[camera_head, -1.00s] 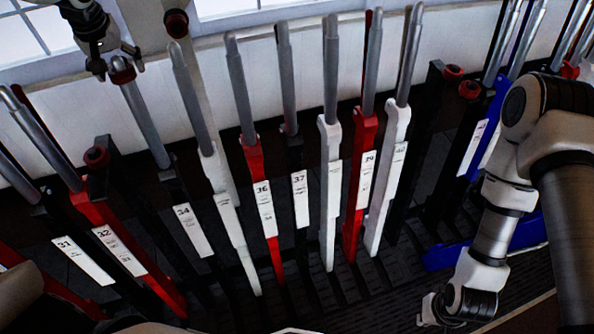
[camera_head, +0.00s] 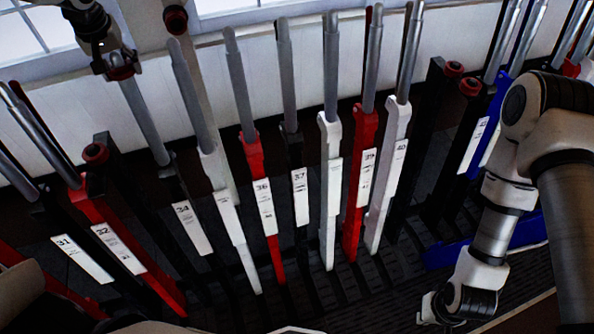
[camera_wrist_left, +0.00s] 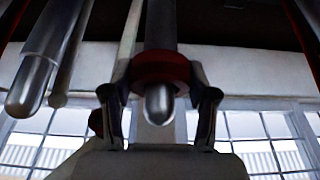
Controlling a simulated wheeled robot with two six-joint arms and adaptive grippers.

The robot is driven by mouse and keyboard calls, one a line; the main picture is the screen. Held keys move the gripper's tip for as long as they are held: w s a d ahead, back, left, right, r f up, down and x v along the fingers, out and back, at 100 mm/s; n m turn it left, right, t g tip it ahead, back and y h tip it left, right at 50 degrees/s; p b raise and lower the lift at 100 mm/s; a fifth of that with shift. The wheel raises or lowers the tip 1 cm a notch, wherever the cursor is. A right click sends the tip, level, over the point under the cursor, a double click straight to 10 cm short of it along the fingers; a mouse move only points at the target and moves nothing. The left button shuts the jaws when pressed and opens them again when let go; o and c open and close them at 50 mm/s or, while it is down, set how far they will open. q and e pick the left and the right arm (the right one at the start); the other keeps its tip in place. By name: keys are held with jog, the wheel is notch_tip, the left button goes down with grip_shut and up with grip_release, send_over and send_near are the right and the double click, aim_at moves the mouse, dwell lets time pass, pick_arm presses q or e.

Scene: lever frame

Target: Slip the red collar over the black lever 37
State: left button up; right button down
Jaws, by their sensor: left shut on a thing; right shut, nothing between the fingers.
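The red collar (camera_head: 121,73) is at the top end of lever 34's grey handle (camera_head: 143,120). My left gripper (camera_head: 120,70) is shut on it. In the left wrist view the red collar (camera_wrist_left: 160,70) sits between both fingers (camera_wrist_left: 160,98), around a grey rod whose rounded tip (camera_wrist_left: 159,103) pokes through. Black lever 37 (camera_head: 294,150) stands right of red lever 36, with its label (camera_head: 300,195) facing me; its grey handle (camera_head: 287,75) is bare. My right gripper (camera_head: 432,308) is shut and empty low at the right, away from the levers.
Red lever 36 (camera_head: 254,160) and a white lever (camera_head: 330,150) flank lever 37 closely. Another white lever (camera_head: 222,185) stands between 34 and 36. Dark posts with red rings (camera_head: 96,153) stand among the levers. Windows (camera_head: 40,35) are behind.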

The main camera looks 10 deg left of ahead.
pick_arm(q)
jog(key=shift+w+a+r+p, duration=0.1)
jog(key=shift+w+r+p, duration=0.1)
jog(key=shift+r+p, duration=0.75)
jog(key=shift+w+a+r+p, duration=0.1)
jog(key=shift+w+r+p, duration=0.05)
jog(key=shift+r+p, duration=0.85)
jog(key=shift+w+a+r+p, duration=0.1)
jog(key=shift+w+r+p, duration=0.1)
jog(key=shift+r+p, duration=0.75)
jog(key=shift+w+r+p, duration=0.15)
jog(key=shift+r+p, duration=0.3)
jog(key=shift+r, duration=0.85)
jog(key=shift+a+f, duration=0.1)
